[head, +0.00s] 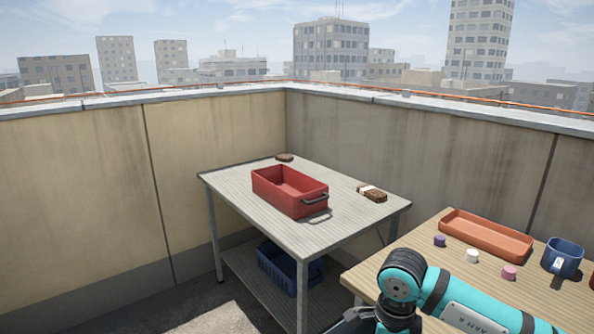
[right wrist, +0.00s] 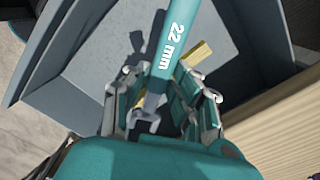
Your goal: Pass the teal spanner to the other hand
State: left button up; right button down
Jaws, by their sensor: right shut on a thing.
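The teal spanner (right wrist: 172,50) shows in the right wrist view, with "22 mm" in white on its handle and a grey metal jaw at its lower end. My right gripper (right wrist: 166,82) is shut on it, with a finger on either side. The spanner's upper end runs out of the picture. In the head view my right arm comes in from the lower right, its hand is mostly cut off by the bottom edge, and the spanner does not show. My left gripper is in neither view.
A grey bin (right wrist: 80,75) with a yellow piece (right wrist: 201,51) lies beyond the spanner. A red crate (head: 290,196) stands on a grey table (head: 240,197), above a blue crate (head: 280,268). A wooden table (head: 415,238) holds a terracotta tray (head: 487,237) and a blue mug (head: 562,257).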

jog(key=shift+d+r+n, duration=0.2)
jog(key=shift+r+n, duration=0.1)
jog(key=shift+n, duration=0.6)
jog(key=n, duration=0.2)
jog(key=s+r+n, duration=0.1)
jog(key=n, duration=0.1)
jog(key=shift+d+r, duration=0.1)
jog(key=shift+d, duration=0.1)
jog(key=n, duration=0.4)
jog(key=shift+s+d+r, duration=0.25)
jog(key=shift+s+r, duration=0.1)
jog(key=shift+r, duration=0.05)
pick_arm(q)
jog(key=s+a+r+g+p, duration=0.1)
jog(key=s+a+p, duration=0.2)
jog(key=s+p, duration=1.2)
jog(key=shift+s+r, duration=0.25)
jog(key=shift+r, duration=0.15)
pick_arm(e)
jog(key=s+d+r+n, duration=0.1)
jog(key=s+r+n, duration=0.9)
jog(key=r+n, duration=0.2)
notch_tip(320, 180, up, 3)
jog(key=shift+s+f, duration=0.15)
jog(key=shift+s, duration=0.05)
